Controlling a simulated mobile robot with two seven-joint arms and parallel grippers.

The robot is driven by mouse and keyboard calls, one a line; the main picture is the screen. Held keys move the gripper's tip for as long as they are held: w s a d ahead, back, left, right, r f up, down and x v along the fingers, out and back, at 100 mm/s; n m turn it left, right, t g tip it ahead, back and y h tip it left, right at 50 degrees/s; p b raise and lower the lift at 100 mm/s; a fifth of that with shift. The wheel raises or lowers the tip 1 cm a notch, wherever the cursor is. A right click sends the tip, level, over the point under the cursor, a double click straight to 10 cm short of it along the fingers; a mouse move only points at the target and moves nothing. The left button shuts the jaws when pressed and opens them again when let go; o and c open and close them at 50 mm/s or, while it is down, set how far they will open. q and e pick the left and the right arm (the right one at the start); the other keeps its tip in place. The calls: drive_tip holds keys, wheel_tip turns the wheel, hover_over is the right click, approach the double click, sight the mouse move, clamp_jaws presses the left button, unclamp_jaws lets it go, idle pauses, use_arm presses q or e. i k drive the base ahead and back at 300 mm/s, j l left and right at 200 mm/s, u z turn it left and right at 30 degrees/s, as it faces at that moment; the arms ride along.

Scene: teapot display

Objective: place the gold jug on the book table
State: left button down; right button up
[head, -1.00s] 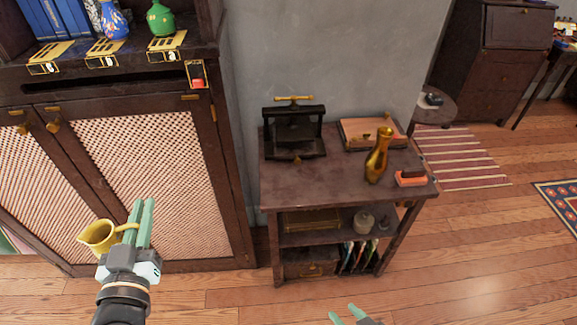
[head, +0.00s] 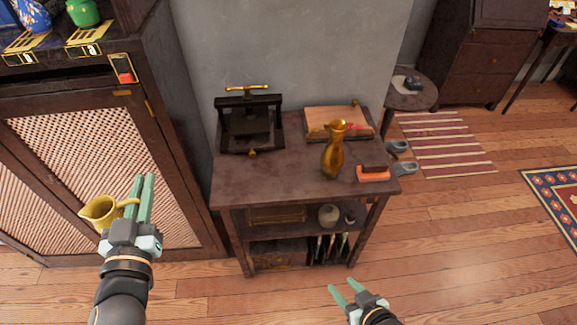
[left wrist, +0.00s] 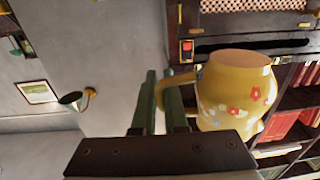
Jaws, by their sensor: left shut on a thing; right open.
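The gold jug (head: 104,211) is held by its handle in my left gripper (head: 145,190), which is shut on it in front of the cabinet. In the left wrist view the yellow-gold jug (left wrist: 236,92) shows painted flowers, and its handle lies between the fingers (left wrist: 160,103). The book table (head: 290,185) is a dark wooden table with a lower shelf, to the right of my left gripper. My right gripper (head: 346,292) is open and empty, low in front of the table, over the floor.
On the table top stand a black press (head: 249,125), a gold vase (head: 334,150), a flat wooden box (head: 338,122) and an orange-red item (head: 373,173). The front left and middle of the top are bare. The cabinet (head: 85,150) stands close on the left.

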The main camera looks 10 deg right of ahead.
sight(295, 182)
drive_tip(key=i+l, duration=0.1)
drive_tip(key=l, duration=0.25)
drive_tip(key=i+l, duration=0.1)
drive_tip(key=l, duration=0.65)
drive_tip(key=i+l, duration=0.15)
drive_tip(key=l, duration=0.25)
